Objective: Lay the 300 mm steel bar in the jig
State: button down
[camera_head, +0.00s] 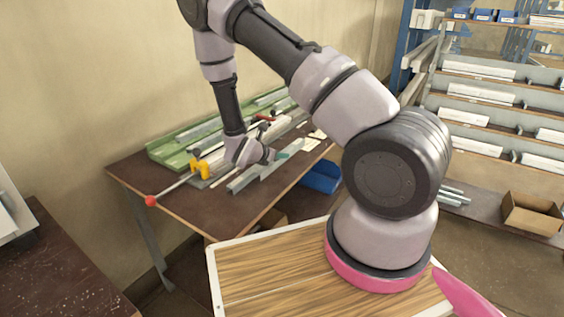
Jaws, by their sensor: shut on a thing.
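My gripper (270,155) is low over the front right part of the brown bench (170,205). It is shut on a pale grey steel bar (290,156), which slants up to the right; the wrist hides part of it. I cannot tell its length, or whether it touches anything below. A jig with a yellow clamp (200,168) is left of my gripper. A lever with a red ball end (151,201) sticks out over the bench's left front edge. My arm hides much of the jig's middle.
A green tray (168,150) with long profiles lies along the back of the bench. A blue bin (321,177) is beyond the bench's right edge. Shelves of pale profiles (480,97) and a cardboard box (532,213) stand at right. A dark table (60,270) is at lower left.

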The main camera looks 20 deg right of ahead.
aim_at(279, 171)
jog(key=shift+f, duration=1.9)
jog(key=c, duration=0.5)
grip_release()
jog(key=shift+f, duration=0.1)
